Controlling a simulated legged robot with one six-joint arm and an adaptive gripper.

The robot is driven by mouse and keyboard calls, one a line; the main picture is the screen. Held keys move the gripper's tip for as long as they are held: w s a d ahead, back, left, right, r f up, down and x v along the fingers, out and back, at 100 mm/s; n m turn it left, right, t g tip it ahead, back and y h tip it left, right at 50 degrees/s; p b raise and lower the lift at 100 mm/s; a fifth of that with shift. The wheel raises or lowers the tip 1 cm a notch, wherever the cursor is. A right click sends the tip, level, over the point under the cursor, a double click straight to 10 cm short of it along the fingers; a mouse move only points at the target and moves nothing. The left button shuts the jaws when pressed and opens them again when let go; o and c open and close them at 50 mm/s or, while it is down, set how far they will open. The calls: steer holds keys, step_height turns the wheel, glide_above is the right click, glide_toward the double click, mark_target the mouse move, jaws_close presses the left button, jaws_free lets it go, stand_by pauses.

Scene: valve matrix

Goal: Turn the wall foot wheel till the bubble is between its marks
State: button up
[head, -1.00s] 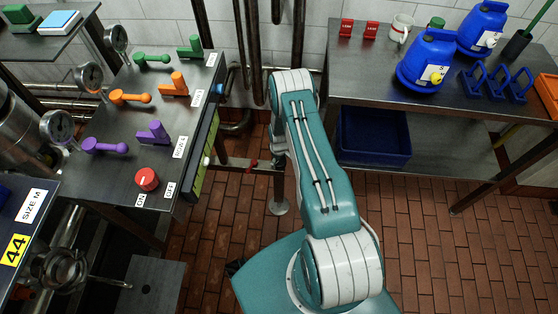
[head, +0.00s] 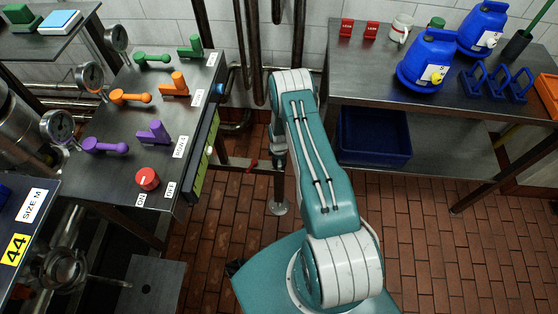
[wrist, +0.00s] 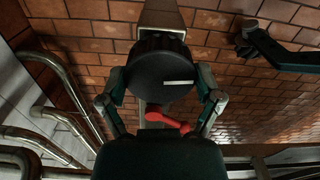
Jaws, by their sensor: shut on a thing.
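In the wrist view a dark round wheel (wrist: 163,76) with a white mark sits on a grey metal post. My gripper (wrist: 162,101) has one finger on each side of it and is shut on it. In the head view my arm hides most of the gripper and the wheel. A long yellow-green level strip (head: 204,165) runs along the right side of the left bench. A small pale spot, which looks like the bubble, shows near its middle. The marks are too small to make out.
A red lever (wrist: 168,122) sits just below the wheel. Pipes (wrist: 60,90) run at the left of the wrist view. The left bench (head: 160,65) carries coloured handles and a red knob (head: 147,179). A blue bin (head: 372,140) stands under the right table.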

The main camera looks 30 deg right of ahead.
steer(key=shift+n, duration=0.3)
steer(key=o, duration=0.9)
steer(key=shift+d, duration=0.1)
step_height(320, 180, up, 12)
steer(key=shift+f, duration=0.1)
stand_by(0.5)
